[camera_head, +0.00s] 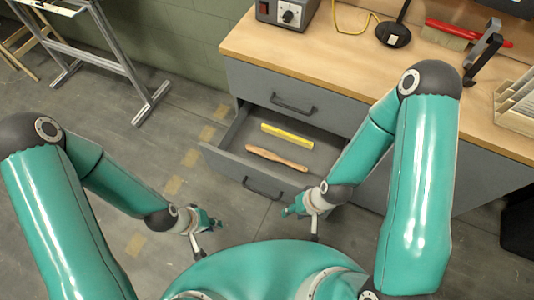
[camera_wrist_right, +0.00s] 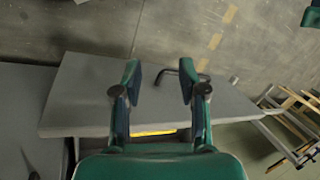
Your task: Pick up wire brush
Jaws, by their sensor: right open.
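A slim wooden-handled tool (camera_head: 276,158), which looks like the wire brush, lies in the open drawer (camera_head: 222,161); its bristles cannot be made out. A yellow bar-shaped object (camera_head: 287,135) lies behind it, and a yellow strip (camera_wrist_right: 155,133) shows in the right wrist view. My right gripper (camera_head: 294,211) is in front of the drawer, apart from the tool; in the right wrist view its two fingers (camera_wrist_right: 160,77) are spread with nothing between them. My left gripper (camera_head: 207,228) is left of the drawer, over the floor, and too small to read.
The drawer sits in a grey cabinet under a wooden worktop (camera_head: 300,52). On top are a grey box with a dial (camera_head: 287,13), a red-handled brush (camera_head: 450,33), a black round base (camera_head: 393,34) and a pale rack (camera_head: 518,103). A metal frame stand (camera_head: 120,65) stands at the left.

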